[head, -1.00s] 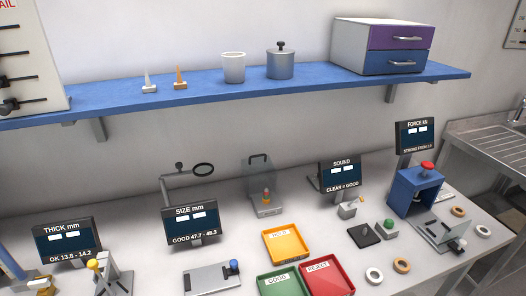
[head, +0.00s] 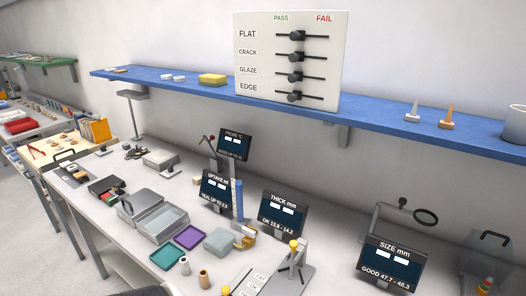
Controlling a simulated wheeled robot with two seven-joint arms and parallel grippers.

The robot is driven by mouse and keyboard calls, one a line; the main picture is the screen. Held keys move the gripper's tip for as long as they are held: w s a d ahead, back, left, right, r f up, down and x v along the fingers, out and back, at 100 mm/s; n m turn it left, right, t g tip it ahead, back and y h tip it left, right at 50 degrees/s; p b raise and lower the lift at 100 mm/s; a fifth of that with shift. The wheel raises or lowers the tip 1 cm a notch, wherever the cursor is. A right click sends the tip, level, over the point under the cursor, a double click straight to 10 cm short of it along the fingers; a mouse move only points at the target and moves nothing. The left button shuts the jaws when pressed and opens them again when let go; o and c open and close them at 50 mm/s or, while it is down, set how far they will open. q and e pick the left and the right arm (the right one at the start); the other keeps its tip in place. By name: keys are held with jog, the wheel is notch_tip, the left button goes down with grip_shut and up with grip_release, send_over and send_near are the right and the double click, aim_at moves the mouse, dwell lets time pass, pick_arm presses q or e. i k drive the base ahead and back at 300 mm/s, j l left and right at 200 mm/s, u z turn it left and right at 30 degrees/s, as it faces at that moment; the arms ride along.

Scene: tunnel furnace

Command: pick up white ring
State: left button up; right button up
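I can make out no white ring in the head view at this moment. A small white cylinder-like piece (head: 185,265) and a brownish one (head: 203,279) stand on the bench near the bottom; I cannot tell whether either is hollow. Neither of my grippers is in view.
A blue shelf (head: 380,122) above holds a PASS/FAIL slider board (head: 262,62).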

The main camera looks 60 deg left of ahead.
aim_at(74, 167)
jog(key=u, duration=3.15)
jog(key=i+j, duration=0.15)
jog(key=i, duration=0.2)
jog(key=u, duration=0.05)
